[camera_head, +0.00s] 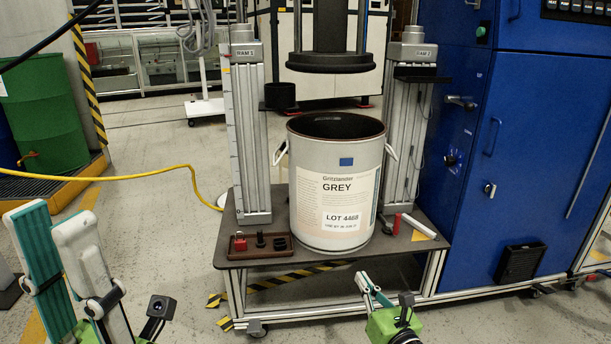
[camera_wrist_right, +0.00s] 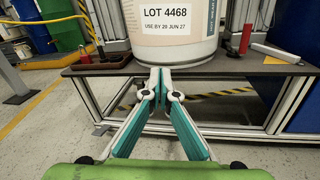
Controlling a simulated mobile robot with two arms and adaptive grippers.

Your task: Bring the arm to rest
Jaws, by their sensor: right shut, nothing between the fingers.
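My right gripper (camera_head: 366,281) is at the lower middle of the head view, in front of the platform's front edge. In the right wrist view (camera_wrist_right: 160,72) its two teal-and-white fingers meet at the tips, with nothing between them. Its tips appear in front of the drum's lower part; whether they touch anything is hard to tell, but a gap shows in the head view. My left gripper (camera_head: 49,214) is at the lower left of the head view, its fingers pointing up and apart, with nothing between them.
A grey drum (camera_head: 304,215) stands upright on the dark platform (camera_head: 285,262) between two ram columns (camera_head: 249,140). A blue cabinet (camera_head: 520,150) stands right. Floor at left is open, crossed by a yellow hose (camera_head: 120,178).

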